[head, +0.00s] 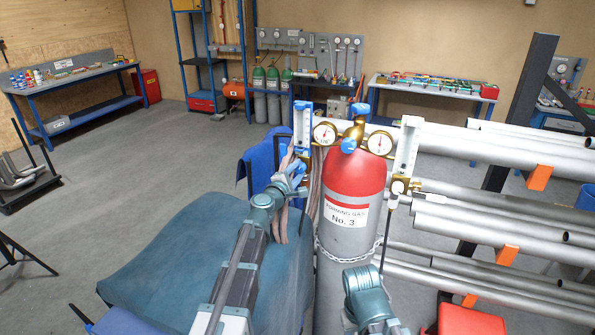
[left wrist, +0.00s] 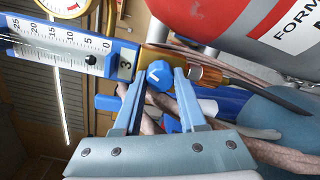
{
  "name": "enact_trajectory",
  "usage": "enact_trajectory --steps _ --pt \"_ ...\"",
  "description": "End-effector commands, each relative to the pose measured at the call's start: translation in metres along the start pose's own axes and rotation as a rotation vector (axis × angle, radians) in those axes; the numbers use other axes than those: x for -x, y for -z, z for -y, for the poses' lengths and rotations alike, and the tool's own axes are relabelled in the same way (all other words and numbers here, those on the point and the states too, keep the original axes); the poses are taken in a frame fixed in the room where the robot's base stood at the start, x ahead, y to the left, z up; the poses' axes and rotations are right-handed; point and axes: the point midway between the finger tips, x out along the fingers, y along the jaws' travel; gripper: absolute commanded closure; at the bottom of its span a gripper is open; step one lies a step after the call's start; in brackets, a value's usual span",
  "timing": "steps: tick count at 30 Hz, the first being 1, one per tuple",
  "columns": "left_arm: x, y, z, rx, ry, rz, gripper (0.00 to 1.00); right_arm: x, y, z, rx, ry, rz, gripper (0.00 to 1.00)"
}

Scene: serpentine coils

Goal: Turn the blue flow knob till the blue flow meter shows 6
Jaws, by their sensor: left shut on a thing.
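The blue flow meter (head: 302,124) stands upright at the left of the gas cylinder's regulator. In the left wrist view its clear tube (left wrist: 60,50) lies nearly level, with a scale from 0 to 25. A dark float ball (left wrist: 91,60) sits near the 5 mark; the exact reading is hard to tell. The blue flow knob (left wrist: 158,75), with a white mark on its face, is between the fingertips of my left gripper (left wrist: 157,82). My left gripper also shows in the head view (head: 294,176), shut on the knob. My right gripper is not in view.
The red-topped grey cylinder (head: 350,218) stands just right of my left gripper, held by a chain. A second, white flow meter (head: 406,150) hangs at its right. Two round gauges flank the regulator. Steel pipes (head: 480,212) fill the right side. A blue-green cover (head: 190,260) lies at left.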

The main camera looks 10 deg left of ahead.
Motion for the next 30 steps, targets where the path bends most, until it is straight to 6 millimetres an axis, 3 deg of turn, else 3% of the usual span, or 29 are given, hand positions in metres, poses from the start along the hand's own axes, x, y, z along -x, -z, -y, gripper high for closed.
enact_trajectory --steps 15,30 --pt "0.0007 -0.0015 0.0003 -0.343 0.012 -0.009 1.0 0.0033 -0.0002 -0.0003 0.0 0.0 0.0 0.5" --pt "0.0009 -0.0015 0.0006 -0.425 0.015 -0.012 1.0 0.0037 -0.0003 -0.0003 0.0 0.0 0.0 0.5"
